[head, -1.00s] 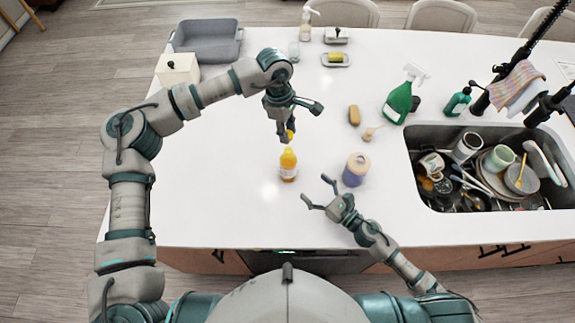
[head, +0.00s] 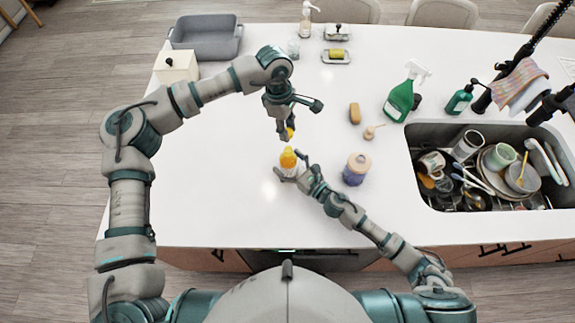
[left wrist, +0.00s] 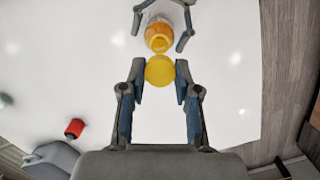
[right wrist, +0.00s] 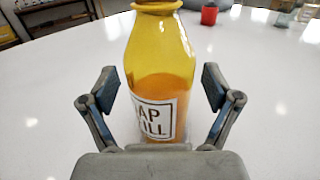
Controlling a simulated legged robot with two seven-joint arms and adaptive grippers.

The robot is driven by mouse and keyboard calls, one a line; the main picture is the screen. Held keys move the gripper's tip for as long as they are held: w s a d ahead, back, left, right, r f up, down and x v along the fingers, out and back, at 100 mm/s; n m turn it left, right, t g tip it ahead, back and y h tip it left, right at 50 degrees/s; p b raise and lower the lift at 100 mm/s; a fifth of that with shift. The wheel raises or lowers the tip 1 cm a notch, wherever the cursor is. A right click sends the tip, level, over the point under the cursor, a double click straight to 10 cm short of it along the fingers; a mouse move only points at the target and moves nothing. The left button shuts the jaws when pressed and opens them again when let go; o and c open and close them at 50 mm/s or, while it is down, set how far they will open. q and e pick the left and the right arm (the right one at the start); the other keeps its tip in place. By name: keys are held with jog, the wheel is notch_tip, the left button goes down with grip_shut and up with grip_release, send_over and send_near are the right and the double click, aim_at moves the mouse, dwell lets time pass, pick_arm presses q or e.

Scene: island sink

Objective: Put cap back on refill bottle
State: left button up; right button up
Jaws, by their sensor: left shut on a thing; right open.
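The refill bottle (head: 288,160) stands upright on the white counter, yellow-orange with a white label. In the right wrist view the bottle (right wrist: 160,75) stands between the spread fingers of my right gripper (right wrist: 160,90), with gaps on both sides; its top edge is cut off. My left gripper (head: 287,133) is above and behind the bottle, pointing down, shut on the yellow cap (head: 290,132). The left wrist view shows the round cap (left wrist: 159,71) between the fingertips, just beside the open bottle neck (left wrist: 159,44) in the picture. The right fingers also show around the bottle there.
A jar with a purple body (head: 355,170) stands right of the bottle. The sink (head: 418,140) holds dishes. The counter left of the bottle is clear.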

aim_at(288, 148)
pick_arm(q)
jog(key=shift+s+d, duration=0.1)
jog(key=shift+d, duration=0.1)
pick_arm(e)
jog(key=shift+d, duration=0.2)
jog(key=c, duration=0.4)
grip_shut()
pick_arm(q)
jog(key=shift+w+f, duration=0.2)
jog(key=shift+f, duration=2.2)
jog(key=shift+f, duration=0.9)
jog(key=shift+a+f, duration=0.1)
jog(key=shift+f, duration=0.45)
